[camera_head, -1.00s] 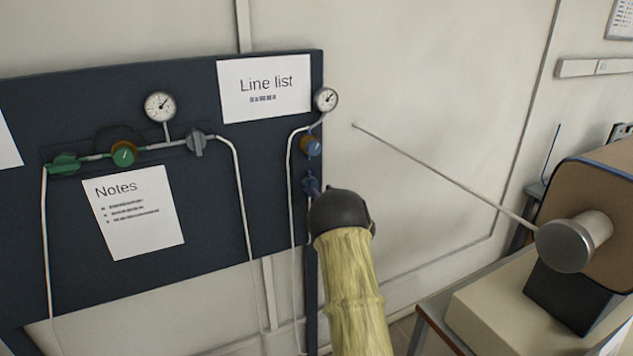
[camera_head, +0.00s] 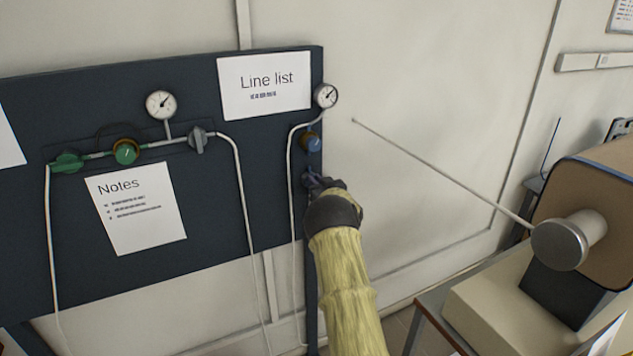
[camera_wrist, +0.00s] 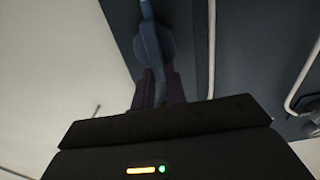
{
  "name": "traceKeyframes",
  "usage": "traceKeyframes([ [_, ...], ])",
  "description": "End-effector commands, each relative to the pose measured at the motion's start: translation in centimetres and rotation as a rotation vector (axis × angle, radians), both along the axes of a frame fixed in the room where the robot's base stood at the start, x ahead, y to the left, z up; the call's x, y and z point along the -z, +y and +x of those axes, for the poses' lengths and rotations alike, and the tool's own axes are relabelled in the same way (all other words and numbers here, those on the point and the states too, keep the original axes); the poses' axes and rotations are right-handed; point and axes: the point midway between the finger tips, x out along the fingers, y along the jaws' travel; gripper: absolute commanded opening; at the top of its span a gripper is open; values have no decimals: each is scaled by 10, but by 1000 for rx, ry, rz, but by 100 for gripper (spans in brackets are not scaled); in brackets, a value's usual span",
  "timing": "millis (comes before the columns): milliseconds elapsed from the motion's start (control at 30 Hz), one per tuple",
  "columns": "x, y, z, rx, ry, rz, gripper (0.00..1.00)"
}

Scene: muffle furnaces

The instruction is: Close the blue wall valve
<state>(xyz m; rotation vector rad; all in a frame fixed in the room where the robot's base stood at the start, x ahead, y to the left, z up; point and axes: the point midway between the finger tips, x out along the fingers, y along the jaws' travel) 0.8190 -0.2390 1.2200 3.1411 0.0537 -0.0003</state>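The dark fingertips lie on either side of the lever's end. Whether they press on it cannot be told.
The dark panel (camera_head: 215,230) carries thin pipes, a gauge (camera_head: 326,95), a green valve (camera_head: 67,163), a grey valve (camera_head: 197,140) and paper sheets. A thin rod (camera_head: 440,172) ends at a metal knob on the bench equipment (camera_head: 560,243) at right.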

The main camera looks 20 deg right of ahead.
Motion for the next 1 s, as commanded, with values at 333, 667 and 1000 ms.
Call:
traceKeyframes([
  [333,1,0,0,0,-1,-17,0],
  [667,5,4,0,0,-7,-147,0],
  [1000,10,11,-1,0,-18,-426,0],
])
